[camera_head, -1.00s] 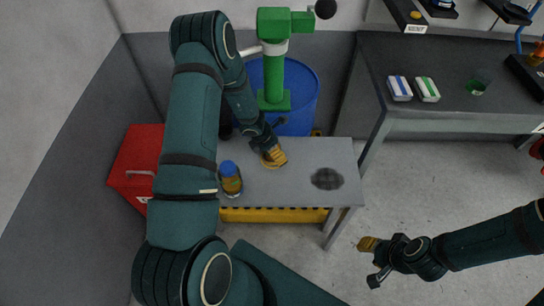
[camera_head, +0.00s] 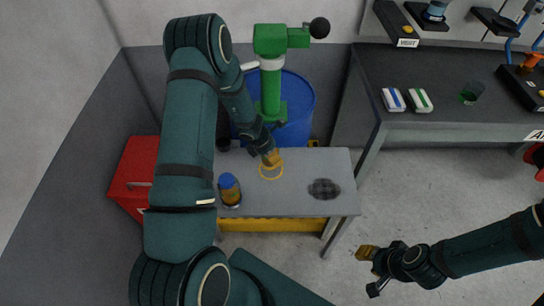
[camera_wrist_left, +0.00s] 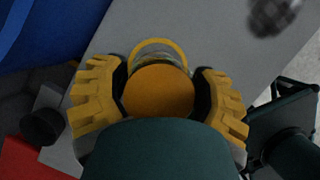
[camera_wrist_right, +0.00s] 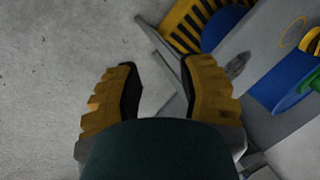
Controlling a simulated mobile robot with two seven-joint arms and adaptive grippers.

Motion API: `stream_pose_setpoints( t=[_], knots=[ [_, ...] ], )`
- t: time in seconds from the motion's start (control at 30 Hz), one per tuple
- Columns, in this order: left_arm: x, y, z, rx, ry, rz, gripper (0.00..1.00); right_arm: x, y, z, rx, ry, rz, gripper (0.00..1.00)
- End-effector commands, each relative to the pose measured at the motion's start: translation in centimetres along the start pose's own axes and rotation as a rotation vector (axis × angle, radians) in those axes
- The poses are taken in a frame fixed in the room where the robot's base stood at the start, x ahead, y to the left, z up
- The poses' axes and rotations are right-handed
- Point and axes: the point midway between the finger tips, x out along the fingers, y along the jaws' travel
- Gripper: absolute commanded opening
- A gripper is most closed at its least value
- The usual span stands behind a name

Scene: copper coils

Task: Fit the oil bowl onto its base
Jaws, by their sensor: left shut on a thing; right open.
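My left gripper (camera_head: 270,158) is shut on an orange round piece with clear glass behind it, which looks like the oil bowl (camera_wrist_left: 158,92). The fingers stand on both sides of it in the left wrist view. A thin yellow ring (camera_head: 271,171), perhaps marking the base, is on the grey table (camera_head: 290,206) just in front of the gripper; the ring also shows beyond the bowl in the left wrist view (camera_wrist_left: 158,43). I cannot tell the gap between bowl and table. My right gripper (camera_head: 367,254) is open and empty, away from the table over the floor.
A jar with a blue lid (camera_head: 229,189) stands left on the table, and a dark mesh patch (camera_head: 324,188) lies right. A green column (camera_head: 270,90) and blue drum (camera_head: 298,105) stand behind. A red box (camera_head: 133,183) is left; a dark bench (camera_head: 445,78) is right.

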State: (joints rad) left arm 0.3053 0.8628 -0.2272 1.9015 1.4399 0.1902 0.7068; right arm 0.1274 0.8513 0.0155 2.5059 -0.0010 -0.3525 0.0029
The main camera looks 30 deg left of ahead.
Motion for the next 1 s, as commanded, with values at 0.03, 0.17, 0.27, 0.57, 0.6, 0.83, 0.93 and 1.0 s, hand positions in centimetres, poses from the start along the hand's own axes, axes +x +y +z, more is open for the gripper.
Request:
stream_pose_setpoints(
  t=[0.03, 0.17, 0.27, 0.57, 0.6, 0.83, 0.93, 1.0],
  knots=[
    [-1.5, 0.0, 0.7, 0.002, -0.001, 0.001, 0.23, -1.1, -0.4, 0.0, 0.000, -0.003, 0.000, 0.39],
    [-3.6, 0.0, 1.6, 0.003, -0.002, 0.000, 0.23, -2.2, -0.8, 0.1, 0.001, -0.009, -0.001, 0.39],
    [-4.7, 0.0, 2.0, 0.001, 0.000, 0.001, 0.23, -2.8, -1.1, 0.1, 0.002, -0.008, 0.000, 0.39],
    [-5.9, 0.0, 2.4, -0.001, 0.000, 0.000, 0.23, -3.4, -1.3, -0.1, 0.004, -0.004, 0.000, 0.39],
    [-6.2, 0.0, 2.6, -0.001, 0.000, 0.000, 0.23, -3.7, -1.4, -0.2, 0.005, -0.002, 0.001, 0.39],
    [-9.8, 0.0, 4.0, 0.000, 0.000, 0.000, 0.23, -6.8, -2.5, -1.5, 0.013, 0.024, 0.003, 0.39],
    [-11.3, 0.0, 4.7, 0.000, 0.000, -0.001, 0.23, -8.0, -3.0, -2.1, 0.017, 0.038, 0.005, 0.39],
    [-12.2, 0.0, 5.0, 0.000, 0.000, -0.001, 0.23, -8.7, -3.2, -2.5, 0.019, 0.046, 0.005, 0.39]
  ],
)
